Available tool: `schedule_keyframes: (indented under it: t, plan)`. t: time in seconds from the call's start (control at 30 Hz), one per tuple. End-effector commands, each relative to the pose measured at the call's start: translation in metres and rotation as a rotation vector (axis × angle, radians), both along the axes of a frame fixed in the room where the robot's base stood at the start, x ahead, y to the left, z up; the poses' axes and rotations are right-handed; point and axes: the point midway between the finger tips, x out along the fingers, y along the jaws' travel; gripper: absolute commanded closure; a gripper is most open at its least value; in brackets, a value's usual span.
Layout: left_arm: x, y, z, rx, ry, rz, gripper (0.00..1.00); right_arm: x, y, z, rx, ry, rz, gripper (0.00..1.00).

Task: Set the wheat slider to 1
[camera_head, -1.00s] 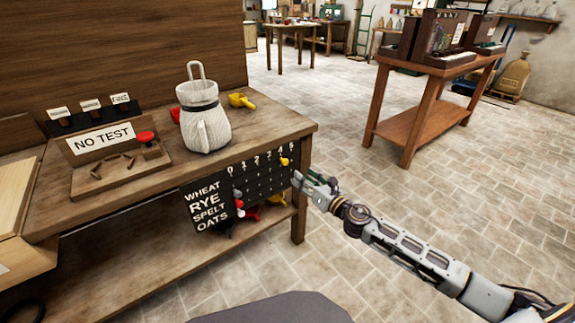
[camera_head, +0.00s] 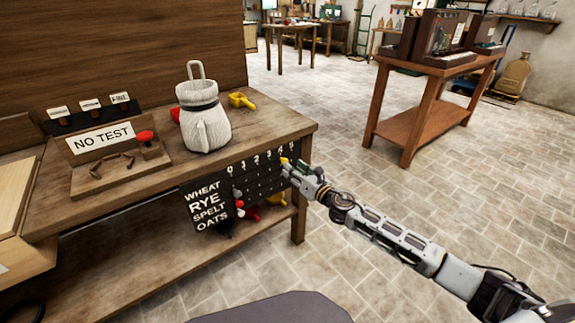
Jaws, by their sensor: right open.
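The slider board (camera_head: 262,183) is a black panel on the front of the wooden bench, with rows labelled WHEAT, RYE, SPELT and OATS and a number scale starting at 0 along its top. The yellow wheat knob (camera_head: 284,161) sits far right in the top row, near the high numbers. The other rows' knobs, including a red knob (camera_head: 239,204), sit at the left end near 0. My right gripper (camera_head: 288,169) is open at the yellow knob, its fingers partly covering the board's right end. I cannot tell if they touch the knob. My left gripper is out of view.
Red and yellow items lie on the lower shelf. Open tiled floor lies to the right, before another wooden table (camera_head: 432,122).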

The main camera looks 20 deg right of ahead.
Motion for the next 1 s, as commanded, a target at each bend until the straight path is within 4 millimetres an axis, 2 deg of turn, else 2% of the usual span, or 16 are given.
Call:
schedule_keyframes:
  t: [0.6, 1.0]
  plan:
    - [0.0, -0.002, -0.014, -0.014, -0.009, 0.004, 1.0, 0.037, 0.013, 0.001, 0.001, -0.002, 0.0, 0.55]
    - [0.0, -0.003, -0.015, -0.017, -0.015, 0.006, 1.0, 0.043, 0.016, 0.001, -0.001, -0.001, 0.001, 0.55]
